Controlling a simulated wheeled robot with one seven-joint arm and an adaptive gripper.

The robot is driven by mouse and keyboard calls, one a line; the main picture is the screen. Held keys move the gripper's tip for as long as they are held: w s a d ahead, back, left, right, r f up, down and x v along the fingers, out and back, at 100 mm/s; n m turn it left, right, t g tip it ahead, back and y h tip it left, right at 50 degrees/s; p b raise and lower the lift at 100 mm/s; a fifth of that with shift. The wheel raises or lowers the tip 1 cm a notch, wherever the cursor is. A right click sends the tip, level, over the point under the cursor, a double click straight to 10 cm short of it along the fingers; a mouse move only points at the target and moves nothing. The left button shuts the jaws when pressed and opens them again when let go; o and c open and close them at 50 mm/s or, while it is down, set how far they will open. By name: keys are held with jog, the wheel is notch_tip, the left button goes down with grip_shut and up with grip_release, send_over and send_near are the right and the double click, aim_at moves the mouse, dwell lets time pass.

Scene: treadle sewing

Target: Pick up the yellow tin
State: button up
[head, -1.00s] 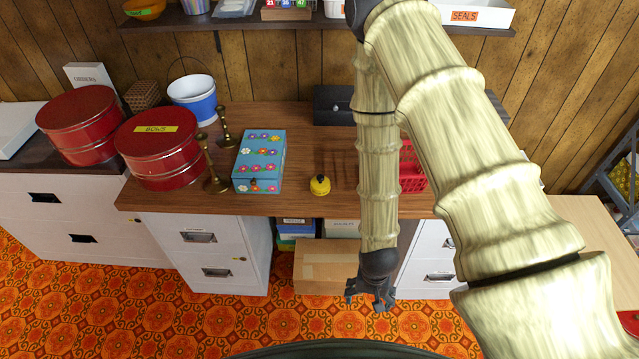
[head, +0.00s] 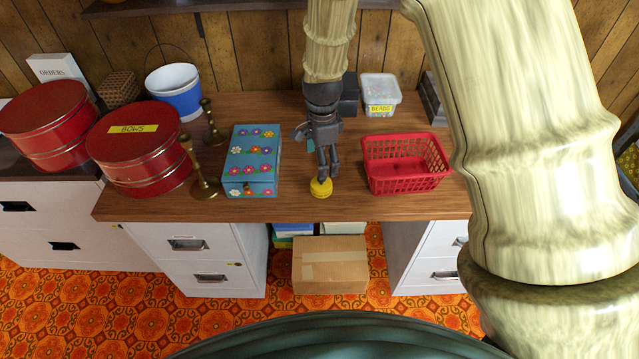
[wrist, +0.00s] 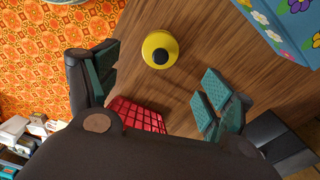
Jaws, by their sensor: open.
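The yellow tin (head: 321,188) is small and round, and sits near the front edge of the wooden desk top. In the wrist view the tin (wrist: 160,50) has a dark knob on top and lies ahead of the fingers, slightly left of the middle of the gap. My gripper (head: 322,172) hangs above the tin in the head view and hides part of it. In the wrist view my gripper (wrist: 155,85) is open, with teal finger pads wide apart and nothing between them. Whether a finger touches the tin cannot be told.
A blue flowered box (head: 253,160) stands left of the tin, with brass candlesticks (head: 203,172) beyond it. A red basket (head: 404,163) stands to the right. A clear beads tub (head: 380,92) is behind. Bare desk lies around the tin.

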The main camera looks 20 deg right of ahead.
aim_at(323, 183)
jog(key=f, duration=0.4)
jog(key=shift+d+p, duration=0.35)
jog(key=shift+d, duration=0.05)
jog(key=shift+a+f+p, duration=0.2)
jog(key=shift+f+p, duration=0.8)
jog(key=shift+f, duration=2.2)
jog(key=shift+c, duration=0.5)
jog(key=c, duration=1.1)
jog(key=shift+r, duration=0.1)
